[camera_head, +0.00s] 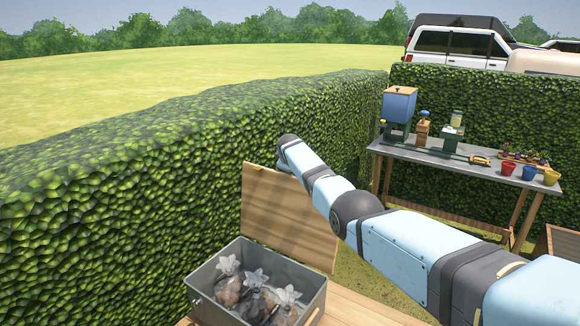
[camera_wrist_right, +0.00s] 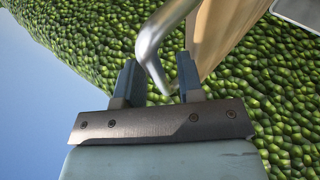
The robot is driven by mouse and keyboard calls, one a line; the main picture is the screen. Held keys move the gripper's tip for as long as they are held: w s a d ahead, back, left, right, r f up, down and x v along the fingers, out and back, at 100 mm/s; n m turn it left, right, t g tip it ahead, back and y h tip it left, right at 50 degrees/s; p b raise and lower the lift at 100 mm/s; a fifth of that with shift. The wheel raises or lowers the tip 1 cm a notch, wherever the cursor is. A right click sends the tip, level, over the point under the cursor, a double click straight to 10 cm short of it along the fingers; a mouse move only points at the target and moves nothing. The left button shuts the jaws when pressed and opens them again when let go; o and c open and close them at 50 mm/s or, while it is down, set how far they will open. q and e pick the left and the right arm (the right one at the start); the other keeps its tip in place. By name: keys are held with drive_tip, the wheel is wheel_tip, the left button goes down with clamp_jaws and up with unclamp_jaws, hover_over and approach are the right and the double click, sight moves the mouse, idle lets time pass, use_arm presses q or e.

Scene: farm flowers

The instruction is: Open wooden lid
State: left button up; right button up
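The wooden lid (camera_head: 290,225) stands raised, nearly upright, behind the grey metal box (camera_head: 312,298). Its wooden board also shows in the right wrist view (camera_wrist_right: 222,30). My right arm reaches across from the right, and its gripper (camera_head: 284,167) is at the lid's upper left edge, mostly hidden by the arm. In the right wrist view, the two fingers (camera_wrist_right: 158,80) of my right gripper stand apart, with a curved metal handle (camera_wrist_right: 152,45) between them. A gap shows beside the handle, so they do not look clamped. My left gripper is out of view.
The box holds several brown bulbs with pale flowers (camera_head: 258,277) and stands on a wooden surface (camera_head: 365,310). A tall hedge (camera_head: 130,190) runs close behind the lid. A workbench (camera_head: 455,160) with tools and coloured pots stands at the back right.

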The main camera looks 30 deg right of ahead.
drive_tip(key=shift+a, duration=0.1)
idle(0.3)
drive_tip(key=shift+s+a+r+p, duration=0.25)
drive_tip(key=shift+s+r+p, duration=0.05)
drive_tip(key=shift+s+r, duration=0.15)
drive_tip(key=b+v, duration=0.1)
drive_tip(key=v, duration=1.1)
drive_tip(key=shift+r, duration=0.2)
